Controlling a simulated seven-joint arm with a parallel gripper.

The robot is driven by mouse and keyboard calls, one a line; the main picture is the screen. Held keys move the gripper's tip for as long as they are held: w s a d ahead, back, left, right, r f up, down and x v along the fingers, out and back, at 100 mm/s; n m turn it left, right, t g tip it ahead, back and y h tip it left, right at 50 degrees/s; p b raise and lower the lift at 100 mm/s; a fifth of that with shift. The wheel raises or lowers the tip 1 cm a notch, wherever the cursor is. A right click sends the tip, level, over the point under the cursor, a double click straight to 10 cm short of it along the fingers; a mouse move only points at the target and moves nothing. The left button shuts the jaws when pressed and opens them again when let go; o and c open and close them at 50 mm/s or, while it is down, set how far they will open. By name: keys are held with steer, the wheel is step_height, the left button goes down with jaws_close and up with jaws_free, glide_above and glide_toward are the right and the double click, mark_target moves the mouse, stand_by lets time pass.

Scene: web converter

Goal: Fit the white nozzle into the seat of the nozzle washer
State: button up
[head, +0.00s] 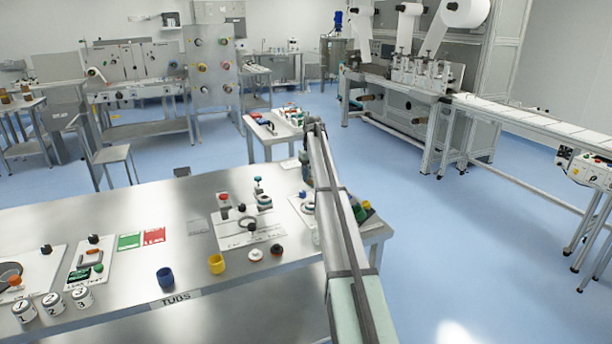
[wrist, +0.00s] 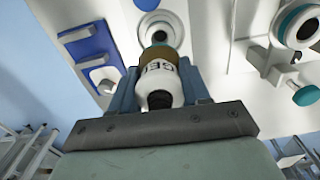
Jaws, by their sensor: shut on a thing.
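My gripper (wrist: 158,75) is shut on a white rounded piece with dark lettering, which I take for the white nozzle (wrist: 160,84). Its near end has a dark opening, and a brown band shows at its far side. Just beyond it in the wrist view is a white plate with a round grey ringed seat (wrist: 165,28), which looks like the nozzle washer. The nozzle partly hides the seat, so I cannot tell whether they touch.
In the wrist view, blue blocks (wrist: 92,45) stand left of the seat, and a teal-ringed fitting (wrist: 299,24) with a teal knob (wrist: 307,95) stands right. The steel bench (head: 120,205) carries a blue tub (head: 165,277), a yellow tub (head: 217,264) and several numbered jars (head: 53,304).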

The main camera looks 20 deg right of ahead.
mark_target(312, 187)
steer(key=shift+f, duration=0.15)
stand_by(0.5)
steer(key=shift+f, duration=2.65)
steer(key=shift+f, duration=1.9)
stand_by(0.6)
steer(key=o, duration=1.4)
step_height(312, 187, up, 14)
steer(key=shift+f, duration=0.1)
